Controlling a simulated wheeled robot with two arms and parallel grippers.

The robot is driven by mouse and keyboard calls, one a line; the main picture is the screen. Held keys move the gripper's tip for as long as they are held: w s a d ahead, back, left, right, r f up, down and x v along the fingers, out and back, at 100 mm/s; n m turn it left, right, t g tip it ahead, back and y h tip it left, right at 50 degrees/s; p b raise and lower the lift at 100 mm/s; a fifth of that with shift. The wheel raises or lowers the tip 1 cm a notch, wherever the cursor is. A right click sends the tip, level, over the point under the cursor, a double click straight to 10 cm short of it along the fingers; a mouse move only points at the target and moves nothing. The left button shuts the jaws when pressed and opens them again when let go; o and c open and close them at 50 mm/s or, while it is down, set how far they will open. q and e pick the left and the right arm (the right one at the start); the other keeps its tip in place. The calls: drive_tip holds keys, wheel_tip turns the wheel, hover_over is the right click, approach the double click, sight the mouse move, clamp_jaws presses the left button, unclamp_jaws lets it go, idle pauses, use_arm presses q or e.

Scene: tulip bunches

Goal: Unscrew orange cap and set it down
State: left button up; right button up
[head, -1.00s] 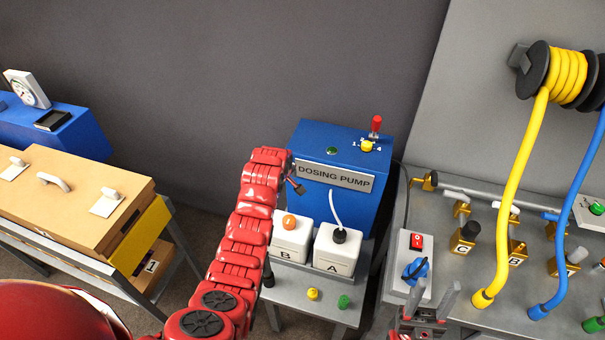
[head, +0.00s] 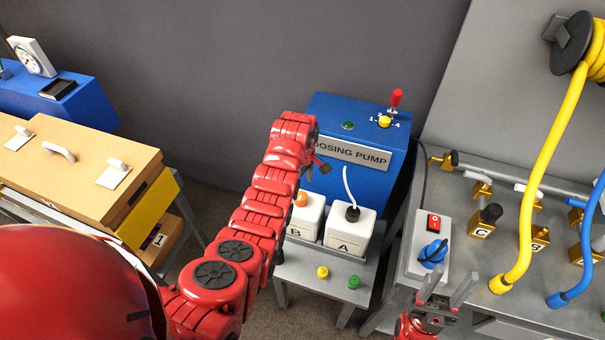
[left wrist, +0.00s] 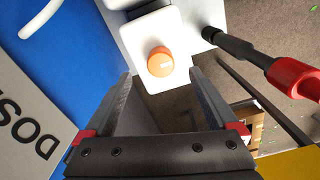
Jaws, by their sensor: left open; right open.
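The orange cap (head: 300,199) sits on white bottle B (head: 303,217), beside white bottle A (head: 348,231), which has a black cap with a white tube. My left arm partly hides bottle B in the head view. My left gripper (head: 321,167) is open and empty, above the bottles and in front of the blue dosing pump (head: 370,128). In the left wrist view, the orange cap (left wrist: 160,61) shows beyond and between the open fingertips, with no contact visible. My right gripper (head: 448,287) is open and empty at the lower right.
A yellow cap (head: 322,272) and a green cap (head: 354,282) stand on the grey stand (head: 330,291) in front of the bottles. To the right is a grey bench (head: 475,262) with valves, hoses and a switch box (head: 430,240). A wooden case (head: 75,180) is at left.

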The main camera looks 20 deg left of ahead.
sight(302, 196)
use_arm(q)
wheel_tip(302, 196, down, 5)
drive_tip(key=shift+f, duration=0.85)
drive_tip(key=shift+f, duration=0.1)
drive_tip(key=shift+c, duration=0.3)
drive_tip(key=c, duration=1.4)
drive_tip(key=shift+o, duration=0.2)
drive_tip(key=n, duration=0.3)
drive_tip(key=shift+d, duration=0.1)
drive_tip(key=shift+n, duration=1.1)
